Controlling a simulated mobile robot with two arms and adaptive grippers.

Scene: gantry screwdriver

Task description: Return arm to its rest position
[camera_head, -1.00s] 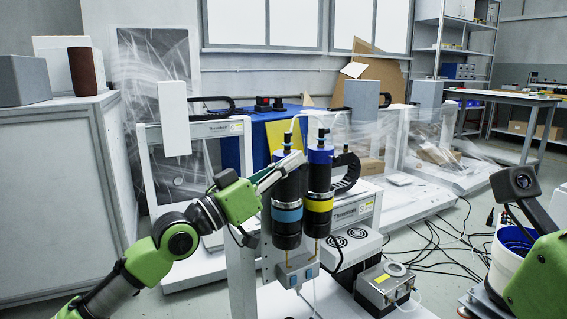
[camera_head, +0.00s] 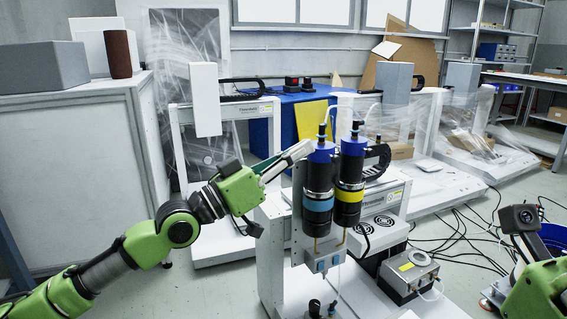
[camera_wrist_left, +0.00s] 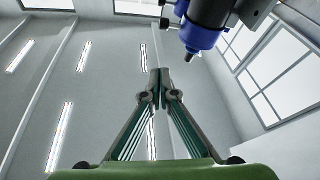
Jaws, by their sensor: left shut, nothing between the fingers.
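My left arm (camera_head: 150,244) is green and black and reaches in from the lower left. Its gripper (camera_head: 304,148) is close to the top of the blue-banded black cylinder (camera_head: 318,190) on the gantry. In the left wrist view the left gripper (camera_wrist_left: 159,74) points up toward the ceiling with its fingertips together and nothing between them. A dark cylinder with a blue end (camera_wrist_left: 203,30) shows just beyond and right of the fingertips; I cannot tell if they touch. My right arm (camera_head: 530,285) shows at the lower right edge; its gripper is out of view.
A yellow-banded cylinder (camera_head: 349,185) stands beside the blue-banded one. A metal box (camera_head: 408,272) is to the right on the gantry base. A grey cabinet (camera_head: 75,170) stands at the left, with a grey box (camera_head: 42,67) and a brown cylinder (camera_head: 118,54) on top.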

